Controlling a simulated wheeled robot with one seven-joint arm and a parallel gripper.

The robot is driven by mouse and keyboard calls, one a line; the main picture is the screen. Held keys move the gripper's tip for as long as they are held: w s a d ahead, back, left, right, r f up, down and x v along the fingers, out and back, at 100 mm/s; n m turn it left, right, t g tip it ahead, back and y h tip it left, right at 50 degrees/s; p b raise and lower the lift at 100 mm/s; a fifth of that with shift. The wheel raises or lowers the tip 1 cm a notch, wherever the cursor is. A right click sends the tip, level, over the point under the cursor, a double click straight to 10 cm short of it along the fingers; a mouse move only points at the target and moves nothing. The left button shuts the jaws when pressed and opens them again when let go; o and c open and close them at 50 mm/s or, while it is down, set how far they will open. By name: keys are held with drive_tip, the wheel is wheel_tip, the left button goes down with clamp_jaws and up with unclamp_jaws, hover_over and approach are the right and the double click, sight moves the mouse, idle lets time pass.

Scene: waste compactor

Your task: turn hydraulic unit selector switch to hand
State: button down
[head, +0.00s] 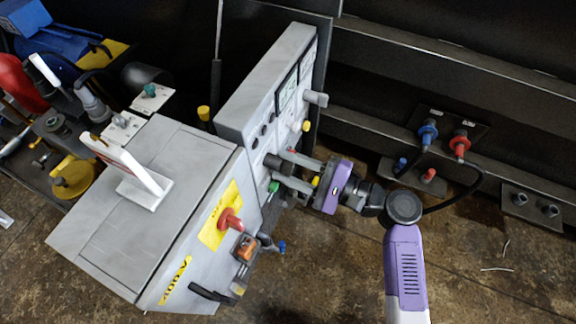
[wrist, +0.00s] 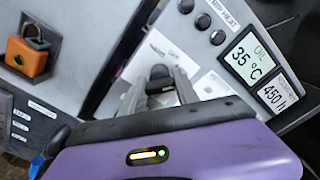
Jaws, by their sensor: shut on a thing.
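The selector switch is a black knob (wrist: 160,73) on a light grey panel, seen between my fingers in the wrist view. Small labels lie around it, too blurred to read, so I cannot tell which position the knob points to. My gripper (wrist: 160,88) is shut on the knob, with one grey finger on each side. In the head view my gripper (head: 282,168) reaches the panel from the right, and the dark knob (head: 271,160) shows at its fingertips. The grey control panel (head: 252,110) stands tilted in the picture.
A red emergency button (head: 231,222) on a yellow plate and an orange padlock (head: 244,246) are on the cabinet side. Red, green and yellow knobs sit close to my fingers. Blue and red hose couplings (head: 428,132) are at the right. Open floor lies in front.

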drive_tip(key=n+b, duration=0.2)
drive_tip(key=n, duration=0.2)
drive_tip(key=shift+f, duration=0.2)
drive_tip(key=n+b, duration=0.3)
drive_tip(key=n, duration=0.2)
drive_tip(key=shift+f+b, duration=0.1)
drive_tip(key=shift+b, duration=0.25)
drive_tip(key=n+b, duration=0.4)
drive_tip(key=shift+n+b, duration=1.35)
drive_tip(key=shift+n, duration=0.45)
drive_tip(key=shift+r, duration=0.2)
drive_tip(key=c, duration=0.9)
unclamp_jaws()
drive_tip(key=shift+d+r, duration=0.1)
drive_tip(key=shift+d, duration=0.05)
